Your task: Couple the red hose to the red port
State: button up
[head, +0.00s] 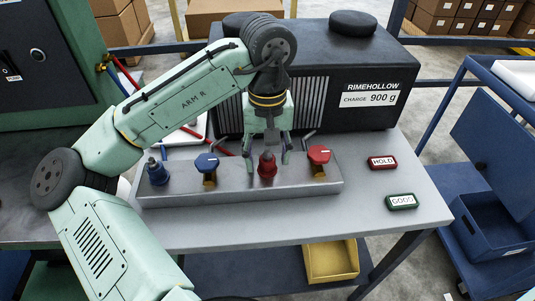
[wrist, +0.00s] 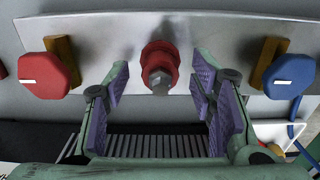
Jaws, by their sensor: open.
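The red port (head: 267,168) stands on a grey metal block with a red collar and a metal tip. In the wrist view the red port (wrist: 160,62) shows in the middle, beyond and between my fingertips. My gripper (head: 266,157) is open above it, one finger on each side, and holds nothing. Its fingers (wrist: 160,92) are apart in the wrist view, with no clear contact on the port. A thin red hose (head: 223,151) shows partly behind the block; its end is hidden behind my arm and gripper, or I cannot make it out.
The block (head: 235,190) also carries a blue port (head: 157,172), a blue knob (head: 207,163) and a red knob (head: 319,155). A black machine (head: 365,85) stands behind. HOLD (head: 382,162) and GOOD (head: 402,201) tags lie on the right. The table's front right is clear.

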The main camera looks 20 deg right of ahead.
notch_tip(320, 180, up, 12)
jog(key=shift+f, duration=0.2)
jog(key=shift+o, duration=0.5)
jog(key=o, duration=1.1)
notch_tip(320, 180, up, 9)
jog(key=p, duration=0.5)
jog(key=shift+p, duration=0.3)
